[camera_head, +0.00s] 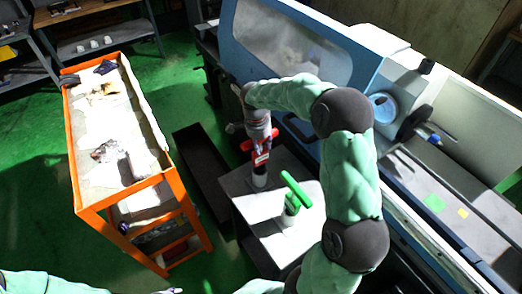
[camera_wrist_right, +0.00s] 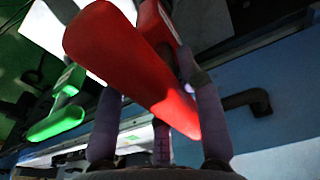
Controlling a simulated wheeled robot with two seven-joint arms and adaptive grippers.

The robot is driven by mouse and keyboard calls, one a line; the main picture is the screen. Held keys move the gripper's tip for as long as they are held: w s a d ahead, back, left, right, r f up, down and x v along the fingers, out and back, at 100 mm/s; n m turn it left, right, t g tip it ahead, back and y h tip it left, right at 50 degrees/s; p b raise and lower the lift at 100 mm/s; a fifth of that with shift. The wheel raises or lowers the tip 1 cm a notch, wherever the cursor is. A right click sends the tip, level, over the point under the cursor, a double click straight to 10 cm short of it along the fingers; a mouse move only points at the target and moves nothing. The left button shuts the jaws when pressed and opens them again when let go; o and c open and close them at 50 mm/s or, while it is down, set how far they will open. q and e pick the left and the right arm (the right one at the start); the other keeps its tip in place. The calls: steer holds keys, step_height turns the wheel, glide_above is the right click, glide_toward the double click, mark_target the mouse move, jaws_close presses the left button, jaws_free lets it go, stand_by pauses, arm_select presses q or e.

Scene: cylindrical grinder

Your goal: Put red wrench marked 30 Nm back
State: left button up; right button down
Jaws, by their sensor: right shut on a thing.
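The red wrench (camera_head: 261,158) is upright above the grey stand (camera_head: 243,207), with a pale label too small to read. In the right wrist view, the red handle (camera_wrist_right: 125,60) lies between the fingers and fills the middle. A green wrench (camera_head: 293,194) stands in another holder on the stand and also shows in the wrist view (camera_wrist_right: 58,124). Of my left arm, only a part shows at the bottom left.
The blue and white grinding machine (camera_head: 296,41) stands behind and right of the stand. An orange-framed cart (camera_head: 126,195) with small items is at the left. A dark trough (camera_head: 205,172) lies between cart and stand. Green floor is free around the cart.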

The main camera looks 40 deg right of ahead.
mark_target(261, 151)
steer(key=shift+w+f, duration=0.1)
steer(key=shift+f, duration=1.4)
steer(key=shift+f, duration=0.1)
steer(key=c, duration=0.8)
jaws_free()
steer(key=shift+r, duration=0.25)
steer(key=r, duration=0.4)
steer(key=a+r, duration=0.1)
steer(key=r, duration=0.6)
steer(key=shift+a+r, duration=0.2)
steer(key=shift+r, duration=0.1)
